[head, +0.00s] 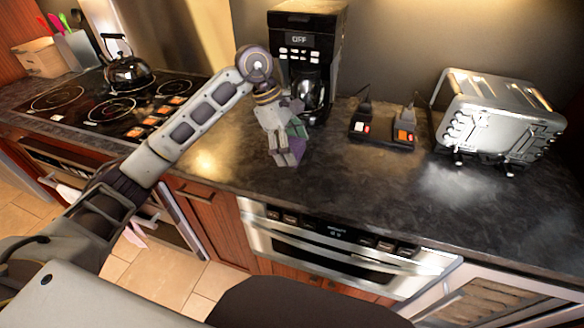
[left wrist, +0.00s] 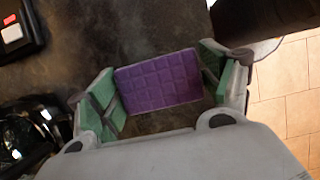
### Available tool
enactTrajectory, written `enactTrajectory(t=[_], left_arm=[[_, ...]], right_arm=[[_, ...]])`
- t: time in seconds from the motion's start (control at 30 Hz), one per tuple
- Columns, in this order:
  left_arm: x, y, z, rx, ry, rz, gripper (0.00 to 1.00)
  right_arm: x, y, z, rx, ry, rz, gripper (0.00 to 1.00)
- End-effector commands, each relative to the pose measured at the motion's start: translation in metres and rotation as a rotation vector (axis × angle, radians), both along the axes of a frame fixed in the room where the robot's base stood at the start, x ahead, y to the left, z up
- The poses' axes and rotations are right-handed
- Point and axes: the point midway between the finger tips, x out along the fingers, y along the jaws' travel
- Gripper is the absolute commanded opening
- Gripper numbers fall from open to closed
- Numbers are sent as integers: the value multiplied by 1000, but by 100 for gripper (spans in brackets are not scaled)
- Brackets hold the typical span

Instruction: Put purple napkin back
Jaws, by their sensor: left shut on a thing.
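The purple napkin (left wrist: 160,82) is a small quilted rectangle between the two green-padded fingers of my left gripper (left wrist: 165,88) in the left wrist view. The fingers are shut on it at its two short sides. In the head view the left gripper (head: 287,145) is over the dark counter, in front of the coffee maker, and the napkin (head: 292,152) shows only as a small purple patch there. I cannot tell whether the napkin touches the counter. My right gripper is not in view.
The coffee maker (head: 308,50) stands behind the gripper. A switch box (head: 382,130) and a silver toaster (head: 500,112) stand to the right. A stove with a kettle (head: 128,72) is at left. A microwave drawer (head: 340,250) is below the counter's front edge. The counter's front middle is clear.

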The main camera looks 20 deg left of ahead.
Motion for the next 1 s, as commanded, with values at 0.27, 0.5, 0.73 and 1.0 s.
enactTrajectory(t=[0.27, 0.5, 0.73, 1.0], left_arm=[[0, 0, -31, -1, 1, 0, 57], [0, 0, -36, -1, -1, 0, 57], [0, 0, -37, -1, 0, 0, 57], [-1, 0, -55, -1, 3, 0, 57]], right_arm=[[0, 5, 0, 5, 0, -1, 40], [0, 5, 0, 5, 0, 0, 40], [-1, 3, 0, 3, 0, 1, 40], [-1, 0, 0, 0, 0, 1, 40]])
